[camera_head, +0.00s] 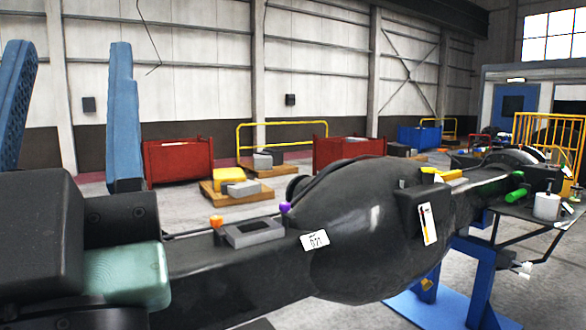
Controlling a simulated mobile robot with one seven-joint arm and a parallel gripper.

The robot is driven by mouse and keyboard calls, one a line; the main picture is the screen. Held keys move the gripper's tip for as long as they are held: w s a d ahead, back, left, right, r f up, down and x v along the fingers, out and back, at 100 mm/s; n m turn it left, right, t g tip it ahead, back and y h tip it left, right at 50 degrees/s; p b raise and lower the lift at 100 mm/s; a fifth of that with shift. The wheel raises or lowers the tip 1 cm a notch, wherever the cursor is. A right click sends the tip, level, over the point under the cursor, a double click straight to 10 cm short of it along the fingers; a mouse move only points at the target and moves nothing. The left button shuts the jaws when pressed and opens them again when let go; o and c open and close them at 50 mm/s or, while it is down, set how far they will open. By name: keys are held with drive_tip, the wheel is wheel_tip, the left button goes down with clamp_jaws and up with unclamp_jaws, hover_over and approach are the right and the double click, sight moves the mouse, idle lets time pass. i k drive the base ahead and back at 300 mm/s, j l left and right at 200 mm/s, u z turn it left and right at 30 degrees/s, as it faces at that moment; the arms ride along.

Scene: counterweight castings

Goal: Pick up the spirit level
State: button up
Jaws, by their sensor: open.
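A small yellow bar (444,176) lies on top of the large black casting (360,250), right of centre; it may be the spirit level, but it is too small to be sure. My gripper (71,45) seems to be the pair of blue fingers at the left edge. They point up, stand wide apart and have nothing between them. They are well away from the yellow bar and nearer the camera. A black body at the lower left hides what lies behind it.
Red bins (178,160) and yellow rails stand behind on open floor.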

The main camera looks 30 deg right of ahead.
sight(455, 174)
drive_tip(key=i+l+z, duration=0.15)
drive_tip(key=l+z, duration=0.15)
drive_tip(key=l, duration=0.15)
drive_tip(key=i+l+z, duration=0.3)
drive_tip(key=l, duration=0.15)
drive_tip(key=i+l+z, duration=0.15)
drive_tip(key=l+z, duration=0.15)
drive_tip(key=i+l+z, duration=0.3)
drive_tip(key=l, duration=0.15)
drive_tip(key=i+l+z, duration=0.1)
drive_tip(key=i+l, duration=0.9)
